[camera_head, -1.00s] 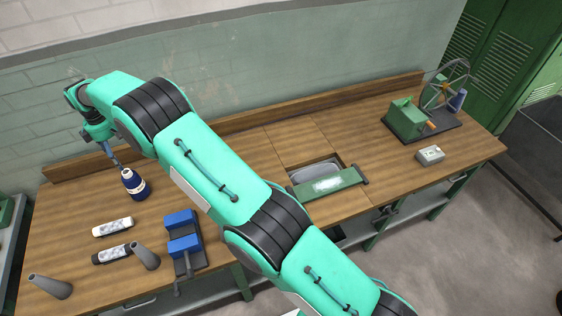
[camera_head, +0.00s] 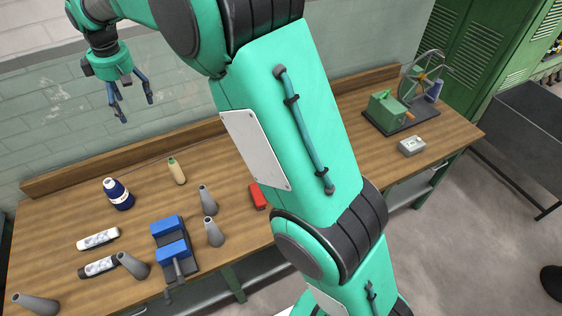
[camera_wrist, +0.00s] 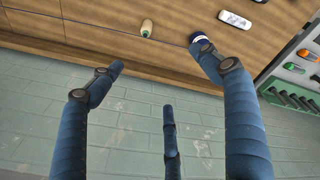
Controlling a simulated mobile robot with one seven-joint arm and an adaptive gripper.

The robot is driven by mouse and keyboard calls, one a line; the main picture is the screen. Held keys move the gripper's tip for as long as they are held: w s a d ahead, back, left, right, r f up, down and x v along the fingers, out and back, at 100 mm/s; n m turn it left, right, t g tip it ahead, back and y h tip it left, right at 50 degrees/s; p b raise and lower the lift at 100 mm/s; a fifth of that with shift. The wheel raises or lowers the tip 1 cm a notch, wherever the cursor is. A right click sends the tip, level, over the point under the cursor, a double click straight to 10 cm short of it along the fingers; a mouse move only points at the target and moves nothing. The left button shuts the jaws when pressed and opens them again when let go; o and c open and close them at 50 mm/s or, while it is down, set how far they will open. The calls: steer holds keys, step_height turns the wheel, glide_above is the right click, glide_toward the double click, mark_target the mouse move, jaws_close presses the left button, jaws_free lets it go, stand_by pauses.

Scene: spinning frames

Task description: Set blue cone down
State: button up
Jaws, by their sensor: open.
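A dark blue cone-like item (camera_head: 118,194) with a white band stands upright on the left part of the wooden bench. It also shows in the wrist view (camera_wrist: 199,38), partly behind a fingertip. My gripper (camera_head: 136,108) is open and empty, raised in front of the wall, above and clear of the banded blue item. In the wrist view its spread fingers (camera_wrist: 160,76) have nothing between them.
Several grey cones (camera_head: 213,233), a cream bobbin (camera_head: 176,171), a white tube (camera_head: 98,239), a black tube (camera_head: 98,267) and a blue vise (camera_head: 171,241) are on the bench (camera_head: 60,215). A green wheeled device (camera_head: 386,111) stands right. My arm hides the bench's middle.

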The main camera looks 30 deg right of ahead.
steer(key=s+d+r+m+t, duration=0.1)
steer(key=s+d+r+m, duration=0.1)
steer(key=s+d+r, duration=0.35)
steer(key=s+d+r+m, duration=0.2)
steer(key=s+d+r, duration=0.1)
steer(key=s+d, duration=0.5)
steer(key=s+d+r+m+t, duration=0.1)
steer(key=s+d+r+m, duration=0.1)
steer(key=s+d+r, duration=0.35)
steer(key=s+d+f+m, duration=0.2)
steer(key=s+d, duration=0.1)
steer(key=s, duration=0.6)
steer(key=s+d+f+m+t, duration=0.1)
steer(key=s+d+f+m, duration=0.1)
steer(key=s, duration=0.8)
steer(key=s+d+f+m+t, duration=0.1)
steer(key=s+d+f, duration=0.3)
steer(key=s, duration=0.5)
steer(key=shift+s+d+m+h, duration=0.15)
steer(key=shift+d+m+h, duration=0.2)
steer(key=shift+d, duration=0.65)
step_height(320, 180, down, 16)
steer(key=b, duration=1.5)
steer(key=shift+r+b, duration=0.2)
steer(key=shift+b, duration=0.15)
